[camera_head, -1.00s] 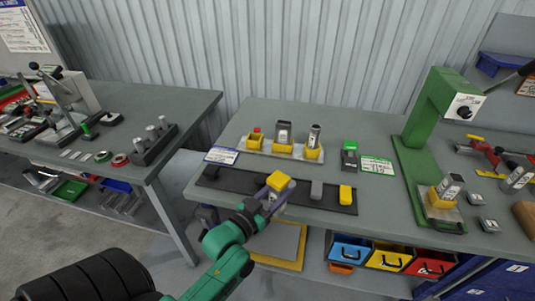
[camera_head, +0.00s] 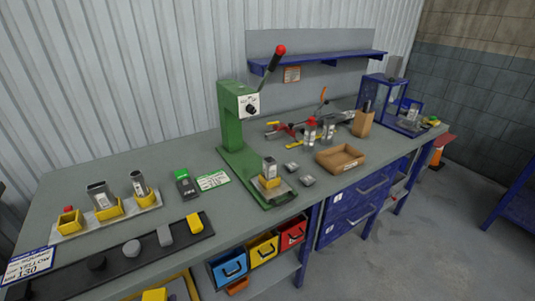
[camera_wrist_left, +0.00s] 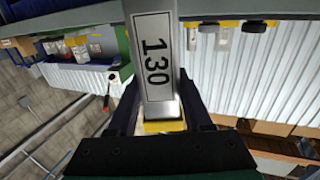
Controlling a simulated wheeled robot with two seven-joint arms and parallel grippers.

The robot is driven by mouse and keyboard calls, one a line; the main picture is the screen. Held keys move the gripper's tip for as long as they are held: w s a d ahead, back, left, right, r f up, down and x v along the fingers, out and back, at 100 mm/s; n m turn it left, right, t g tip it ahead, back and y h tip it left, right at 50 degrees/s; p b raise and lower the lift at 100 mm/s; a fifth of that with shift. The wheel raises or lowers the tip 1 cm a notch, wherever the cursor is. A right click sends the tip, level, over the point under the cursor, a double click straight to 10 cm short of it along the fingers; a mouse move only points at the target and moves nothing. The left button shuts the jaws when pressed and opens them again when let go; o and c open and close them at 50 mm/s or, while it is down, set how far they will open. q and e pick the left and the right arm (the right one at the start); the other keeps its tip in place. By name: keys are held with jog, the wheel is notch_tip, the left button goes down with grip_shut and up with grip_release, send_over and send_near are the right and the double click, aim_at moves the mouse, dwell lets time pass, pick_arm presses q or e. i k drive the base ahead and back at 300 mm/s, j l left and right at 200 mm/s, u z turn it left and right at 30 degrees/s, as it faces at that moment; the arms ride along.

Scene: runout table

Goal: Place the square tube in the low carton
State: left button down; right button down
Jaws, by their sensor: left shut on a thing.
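The square tube (camera_wrist_left: 152,50) is a grey metal tube with a white label reading 130 and a yellow cap (camera_wrist_left: 165,126). My left gripper (camera_wrist_left: 157,98) is shut on it in the left wrist view, a finger on each side. The low carton (camera_head: 340,158) is a shallow brown open box on the bench, right of the green press, and looks empty. It is well away from the gripper. My right gripper is not in view.
The green press (camera_head: 235,125) stands between the tube and the low carton, with a capped tube on its base. A taller brown carton (camera_head: 362,124) stands behind the low carton.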

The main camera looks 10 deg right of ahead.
aim_at(339, 162)
jog(key=l, duration=0.8)
jog(key=i+l, duration=0.15)
jog(key=l, duration=1.4)
jog(key=i+l, duration=0.15)
jog(key=l, duration=0.6)
